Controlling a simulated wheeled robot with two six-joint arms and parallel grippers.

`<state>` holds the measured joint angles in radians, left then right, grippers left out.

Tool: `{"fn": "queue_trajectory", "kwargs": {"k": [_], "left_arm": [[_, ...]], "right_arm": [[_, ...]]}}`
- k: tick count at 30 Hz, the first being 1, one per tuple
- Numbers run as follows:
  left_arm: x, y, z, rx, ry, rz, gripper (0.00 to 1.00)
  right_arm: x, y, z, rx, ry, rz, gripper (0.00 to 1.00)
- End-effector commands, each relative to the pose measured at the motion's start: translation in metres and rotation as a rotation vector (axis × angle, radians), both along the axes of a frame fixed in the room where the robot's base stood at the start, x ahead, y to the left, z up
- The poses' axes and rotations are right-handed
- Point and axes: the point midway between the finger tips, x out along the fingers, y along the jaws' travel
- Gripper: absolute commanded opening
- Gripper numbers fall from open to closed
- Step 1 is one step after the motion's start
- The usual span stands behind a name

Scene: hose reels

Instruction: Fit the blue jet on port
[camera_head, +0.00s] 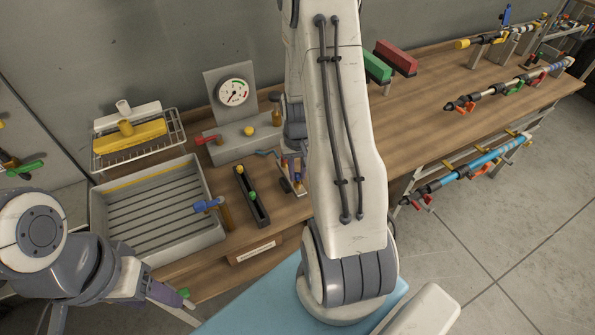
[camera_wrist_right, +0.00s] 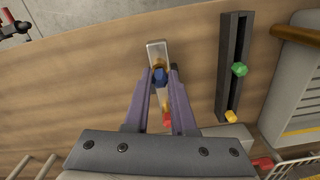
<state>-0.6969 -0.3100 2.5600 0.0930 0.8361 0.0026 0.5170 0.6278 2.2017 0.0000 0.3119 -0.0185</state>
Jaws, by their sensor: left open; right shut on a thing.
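The blue jet (camera_wrist_right: 160,77) is between the fingertips of my right gripper (camera_wrist_right: 161,84), which is shut on it in the right wrist view. Directly behind it is a narrow pale metal stand (camera_wrist_right: 156,49) with a brass-coloured part, perhaps the port. I cannot tell whether the jet touches it. A red piece (camera_wrist_right: 167,123) shows between the fingers lower down. In the head view my right arm partly hides this spot, beside the small stand (camera_head: 285,184).
A dark slotted rack (camera_head: 252,197) holds a green jet (camera_head: 238,170) and a yellow jet (camera_head: 225,196). A grey ribbed basin (camera_head: 211,236), a gauge stand (camera_head: 232,92) and a wire rack (camera_head: 137,151) stand left.

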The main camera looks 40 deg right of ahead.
Motion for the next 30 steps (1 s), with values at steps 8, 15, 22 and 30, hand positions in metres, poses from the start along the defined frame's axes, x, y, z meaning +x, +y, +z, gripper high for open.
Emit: {"fn": "queue_trajectory", "kwargs": {"k": [8,15,22,30], "left_arm": [[0.0,0.0,-0.006,0.0,0.0,0.0,0.59],[0.0,0.0,-0.011,0.0,0.0,0.0,0.59],[0.0,0.0,-0.01,0.0,0.0,0.0,0.59],[0.0,0.0,-0.011,0.0,0.0,-0.001,0.59]], "right_arm": [[0.0,0.0,-0.008,0.0,0.0,0.0,0.0],[0.0,0.0,-0.014,0.0,0.0,0.0,0.0],[0.0,0.0,-0.012,0.0,0.0,0.0,0.59],[0.001,0.0,-0.008,-0.001,-0.002,0.0,0.59]]}}
